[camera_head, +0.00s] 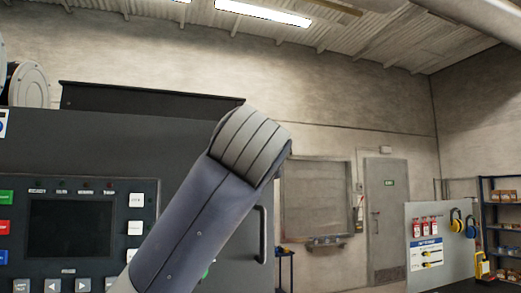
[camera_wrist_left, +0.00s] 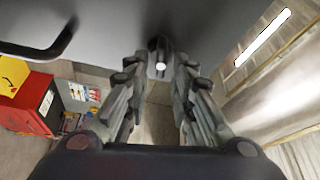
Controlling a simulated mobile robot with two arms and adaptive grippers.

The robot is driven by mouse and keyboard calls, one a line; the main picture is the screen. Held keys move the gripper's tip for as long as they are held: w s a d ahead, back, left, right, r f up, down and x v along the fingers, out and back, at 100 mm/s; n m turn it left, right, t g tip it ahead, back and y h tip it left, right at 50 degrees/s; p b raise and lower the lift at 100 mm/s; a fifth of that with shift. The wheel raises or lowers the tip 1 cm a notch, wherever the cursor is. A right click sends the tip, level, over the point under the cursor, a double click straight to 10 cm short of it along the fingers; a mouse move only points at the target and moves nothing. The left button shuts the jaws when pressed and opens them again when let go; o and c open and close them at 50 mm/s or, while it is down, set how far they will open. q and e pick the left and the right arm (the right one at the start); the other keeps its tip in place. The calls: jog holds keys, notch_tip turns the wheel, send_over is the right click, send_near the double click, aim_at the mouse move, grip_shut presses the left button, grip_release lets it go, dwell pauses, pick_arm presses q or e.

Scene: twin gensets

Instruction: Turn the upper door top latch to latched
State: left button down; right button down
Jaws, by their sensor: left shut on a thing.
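The grey genset panel fills the top of the left wrist view, seen as a door face (camera_wrist_left: 105,22). A small dark latch (camera_wrist_left: 160,48) with a pale round tip sits on its lower edge, between the fingertips; I take it as the upper door top latch. My left gripper (camera_wrist_left: 159,70) is shut on it, with a finger on each side. Which way the latch is turned cannot be told. In the head view my arm crosses the genset front (camera_head: 150,135), and its bent joint hides the gripper and latch. My right gripper is in neither view.
A black bar handle (camera_head: 263,235) stands out from the genset front; it also shows in the left wrist view (camera_wrist_left: 50,48). A control panel with a dark screen (camera_head: 70,228) is at left. A tool board (camera_head: 440,222) and shelves (camera_head: 500,220) stand far right.

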pick_arm(q)
jog(key=shift+f+m+g+p, duration=0.1)
jog(key=shift+m+g+p, duration=0.5)
jog(key=shift+m, duration=0.8)
jog(key=c, duration=1.4)
grip_release()
jog(key=shift+d, duration=0.1)
jog(key=shift+s, duration=0.1)
jog(key=s, duration=1.1)
jog(key=shift+s+a, duration=0.4)
jog(key=shift+a, duration=0.05)
jog(key=shift+f, duration=0.1)
